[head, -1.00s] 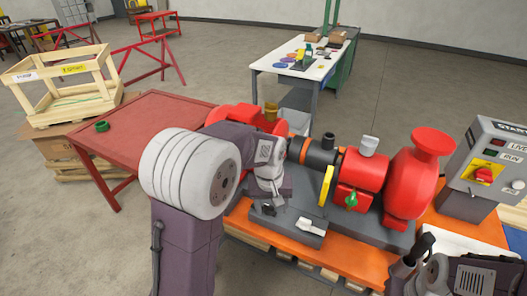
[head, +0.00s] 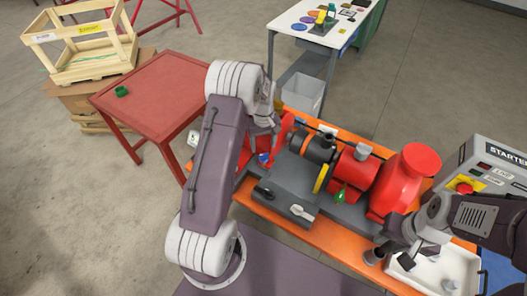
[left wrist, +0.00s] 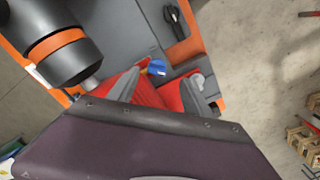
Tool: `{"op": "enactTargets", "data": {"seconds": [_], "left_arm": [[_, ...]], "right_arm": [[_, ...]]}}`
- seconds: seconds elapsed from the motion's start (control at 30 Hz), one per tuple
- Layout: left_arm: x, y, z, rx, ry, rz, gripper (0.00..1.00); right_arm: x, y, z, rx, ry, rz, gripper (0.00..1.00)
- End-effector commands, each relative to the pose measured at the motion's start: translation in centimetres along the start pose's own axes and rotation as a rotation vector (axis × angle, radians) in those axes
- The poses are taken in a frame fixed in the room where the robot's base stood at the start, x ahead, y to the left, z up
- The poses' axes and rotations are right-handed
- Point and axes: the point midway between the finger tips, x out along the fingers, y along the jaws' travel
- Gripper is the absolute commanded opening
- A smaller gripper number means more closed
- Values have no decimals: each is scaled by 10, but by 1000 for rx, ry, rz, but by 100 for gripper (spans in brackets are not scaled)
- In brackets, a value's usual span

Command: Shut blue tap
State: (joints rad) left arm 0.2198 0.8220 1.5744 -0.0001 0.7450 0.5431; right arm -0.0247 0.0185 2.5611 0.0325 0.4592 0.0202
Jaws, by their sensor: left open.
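The blue tap (left wrist: 156,68) shows in the left wrist view as a small blue handle beside red pump parts. In the head view a small patch of blue (head: 263,158) shows beside my left wrist, partly covered. My left gripper (left wrist: 157,82) is open, with a grey finger on each side and the tap just beyond, roughly between the tips. I cannot tell if it touches. In the head view my left arm hides most of this gripper. My right gripper (head: 392,250) is at the lower right near a white tray; its jaws are unclear.
A black lever (head: 264,192) and a white lever (head: 301,212) lie in front. The starter box (head: 480,165) stands right. A red table (head: 165,90) stands left.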

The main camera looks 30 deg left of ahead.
Motion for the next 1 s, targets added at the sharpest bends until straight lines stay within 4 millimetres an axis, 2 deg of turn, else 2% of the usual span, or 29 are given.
{"op": "enactTargets", "data": {"seconds": [0.03, 0.1, 0.3, 0.43, 0.67, 0.87, 0.9, 1.0], "left_arm": [[7, -1, 2, 1, -6, -4, 58], [22, -1, 2, 1, -7, -4, 58], [57, 0, 1, 0, -3, -2, 58], [67, 0, 0, 1, -1, -1, 58], [69, 0, 0, 1, 0, 0, 58], [68, 0, 0, 1, 0, 0, 5], [68, 0, 0, 1, 0, 0, 0], [68, 0, 0, 3, 0, 0, 0]], "right_arm": [[-10, 0, -1, 0, 1, 0, 36], [-16, 0, -2, 0, 1, 0, 36], [-29, -1, -4, 0, 1, 0, 36], [-30, -1, -4, 0, 1, 0, 36], [-30, -1, -4, 0, 1, 0, 36], [-30, -1, -4, 0, 1, 0, 36], [-30, -1, -4, 0, 1, 0, 36], [-30, -1, -4, 0, 1, 0, 36]]}}
